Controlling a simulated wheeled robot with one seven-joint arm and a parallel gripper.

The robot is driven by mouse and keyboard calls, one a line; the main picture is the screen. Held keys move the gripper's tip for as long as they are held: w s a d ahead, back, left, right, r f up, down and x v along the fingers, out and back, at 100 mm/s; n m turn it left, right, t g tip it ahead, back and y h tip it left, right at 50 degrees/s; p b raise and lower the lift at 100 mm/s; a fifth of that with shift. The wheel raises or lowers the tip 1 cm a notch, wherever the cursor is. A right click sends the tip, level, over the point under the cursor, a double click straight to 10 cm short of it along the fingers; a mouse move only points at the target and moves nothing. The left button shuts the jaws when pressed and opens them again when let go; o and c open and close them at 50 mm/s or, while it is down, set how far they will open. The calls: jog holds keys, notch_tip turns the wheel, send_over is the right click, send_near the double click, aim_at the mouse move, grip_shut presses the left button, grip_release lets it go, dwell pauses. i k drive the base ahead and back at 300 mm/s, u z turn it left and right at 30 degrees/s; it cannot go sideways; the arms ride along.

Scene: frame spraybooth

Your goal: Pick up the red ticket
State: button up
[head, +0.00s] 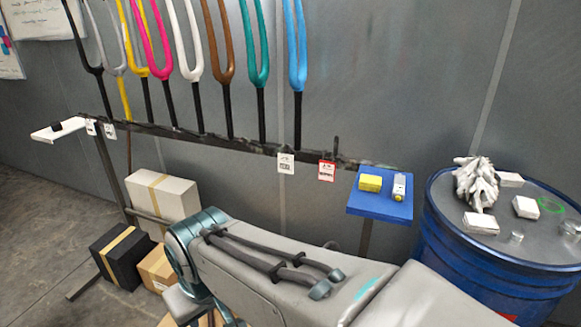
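The red ticket (326,171) is a small white tag with a red border and dark print. It hangs upright on the front of the dark rack rail (225,142), near the rail's right end. A similar tag with a grey border, the grey ticket (285,163), hangs just to its left with a gap between them. My grey arm with a teal joint crosses the lower middle of the view, below and in front of the rail. My gripper is not visible, and nothing touches the red ticket.
Several coloured bicycle forks stand along the rail. A blue shelf (376,206) with a yellow block (370,183) and a small bottle is right of the ticket. A blue drum (455,255) bears rags and small boxes. Cartons (162,197) stand at lower left.

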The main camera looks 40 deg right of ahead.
aim_at(327, 169)
jog(key=i, duration=1.3)
jog(key=z, duration=2.5)
